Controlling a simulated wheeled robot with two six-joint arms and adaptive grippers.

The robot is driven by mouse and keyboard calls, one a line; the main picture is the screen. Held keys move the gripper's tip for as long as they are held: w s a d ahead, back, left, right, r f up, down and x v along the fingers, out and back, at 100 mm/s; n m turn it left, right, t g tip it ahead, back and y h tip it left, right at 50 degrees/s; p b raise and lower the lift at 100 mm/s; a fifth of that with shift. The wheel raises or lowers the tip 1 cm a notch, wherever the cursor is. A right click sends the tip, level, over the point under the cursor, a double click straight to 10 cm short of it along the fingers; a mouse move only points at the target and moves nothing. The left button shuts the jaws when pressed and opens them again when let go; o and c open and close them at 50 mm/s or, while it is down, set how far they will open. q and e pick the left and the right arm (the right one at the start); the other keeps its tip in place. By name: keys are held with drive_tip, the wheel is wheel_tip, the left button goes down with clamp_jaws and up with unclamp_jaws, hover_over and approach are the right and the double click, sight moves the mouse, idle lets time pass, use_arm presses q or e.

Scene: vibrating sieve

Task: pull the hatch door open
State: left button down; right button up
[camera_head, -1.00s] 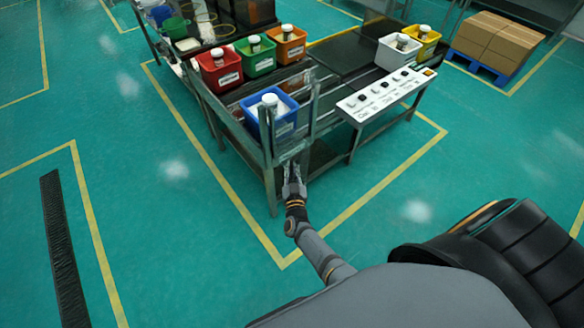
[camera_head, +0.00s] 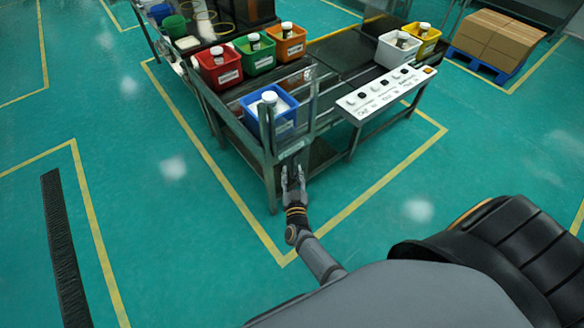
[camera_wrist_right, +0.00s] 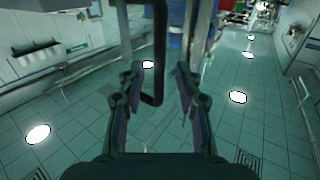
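The hatch door (camera_head: 298,98) looks like a see-through framed panel at the near corner of the metal bench. A dark U-shaped handle (camera_wrist_right: 158,85) hangs down in the right wrist view. My right gripper (camera_head: 293,170) is just below the panel, at the near end of the bench. It also shows in the right wrist view (camera_wrist_right: 155,78), its two fingers apart, with the lower part of the handle between them in the picture. I see no clear contact between finger and handle. My left gripper is not in view.
A blue bin (camera_head: 284,122) with a white-capped jar stands behind the panel. Red (camera_head: 221,78), green and orange bins stand further back. A white control panel (camera_head: 375,100) is on the right side. The green floor (camera_head: 180,230) around the bench is clear.

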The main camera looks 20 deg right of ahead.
drive_tip(key=v, duration=0.4)
drive_tip(key=shift+s+a, duration=0.1)
drive_tip(key=shift+s, duration=0.25)
drive_tip(key=s+f+n+g+y, duration=0.1)
drive_tip(key=s+f+g+y, duration=0.1)
drive_tip(key=s+f, duration=0.45)
drive_tip(key=s+a+f+n+g+y, duration=0.1)
drive_tip(key=s+f+n+g+y, duration=0.15)
drive_tip(key=f, duration=0.65)
drive_tip(key=s+f+n+g+y, duration=0.1)
drive_tip(key=s+f+g+y, duration=0.15)
drive_tip(key=s+f, duration=0.35)
drive_tip(key=s+d+f+g, duration=0.2)
drive_tip(key=s+f+g, duration=0.1)
drive_tip(key=s, duration=0.4)
drive_tip(key=s+d+f+g+h, duration=0.1)
drive_tip(key=s+d+f+g, duration=0.1)
drive_tip(key=s+f, duration=0.3)
drive_tip(key=s+d+f+g, duration=0.3)
drive_tip(key=s+f, duration=0.1)
drive_tip(key=s, duration=0.6)
drive_tip(key=shift+s+d+g, duration=0.3)
drive_tip(key=shift+s+d, duration=0.05)
drive_tip(key=shift+d, duration=0.05)
